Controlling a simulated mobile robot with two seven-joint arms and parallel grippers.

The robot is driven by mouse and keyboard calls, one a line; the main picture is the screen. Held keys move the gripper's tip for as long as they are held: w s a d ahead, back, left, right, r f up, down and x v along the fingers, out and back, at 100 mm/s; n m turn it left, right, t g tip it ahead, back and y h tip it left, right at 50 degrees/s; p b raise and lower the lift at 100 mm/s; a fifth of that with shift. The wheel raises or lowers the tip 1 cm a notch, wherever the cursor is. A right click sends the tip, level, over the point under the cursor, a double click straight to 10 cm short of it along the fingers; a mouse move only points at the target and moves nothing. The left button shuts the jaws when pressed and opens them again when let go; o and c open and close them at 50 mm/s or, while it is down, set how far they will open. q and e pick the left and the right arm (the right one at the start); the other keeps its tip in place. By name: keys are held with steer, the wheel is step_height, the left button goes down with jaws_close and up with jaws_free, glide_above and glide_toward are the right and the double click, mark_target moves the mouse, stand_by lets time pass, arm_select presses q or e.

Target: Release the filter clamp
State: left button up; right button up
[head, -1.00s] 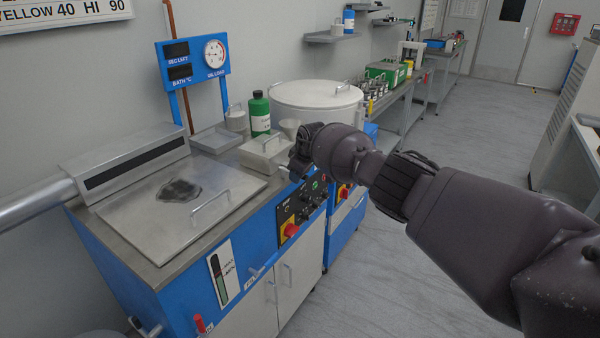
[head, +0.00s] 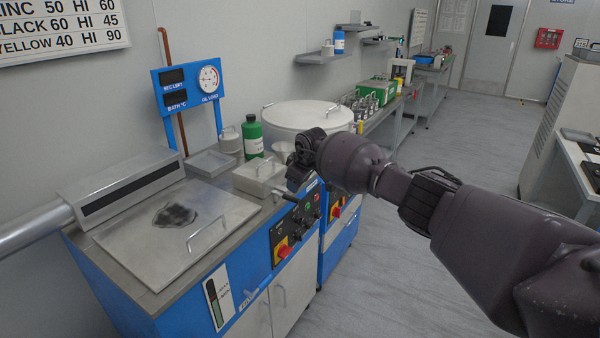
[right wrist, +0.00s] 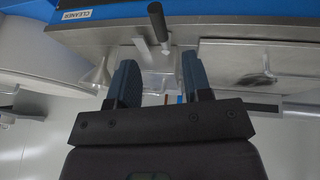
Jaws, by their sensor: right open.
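A short lever with a black grip (right wrist: 158,22) on a metal stem, which looks like the filter clamp, stands at the edge of a steel top in the right wrist view. In the head view its dark grip (head: 288,197) shows beside the pale lidded box (head: 258,179). My right gripper (right wrist: 159,60) is open and empty, its fingers on either side of the lever's line, with the lever just beyond the tips. In the head view the gripper (head: 296,178) is dark, small and partly hidden by its own wrist. My left gripper is out of view.
A green bottle (head: 252,138) and a white funnel (head: 283,150) stand behind the box. A steel lid with a handle (head: 205,235) covers the tank at left. A large round white lid (head: 305,114) is behind my gripper. Control knobs (head: 300,222) sit on the front panel below.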

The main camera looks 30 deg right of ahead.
steer(key=shift+v, duration=1.25)
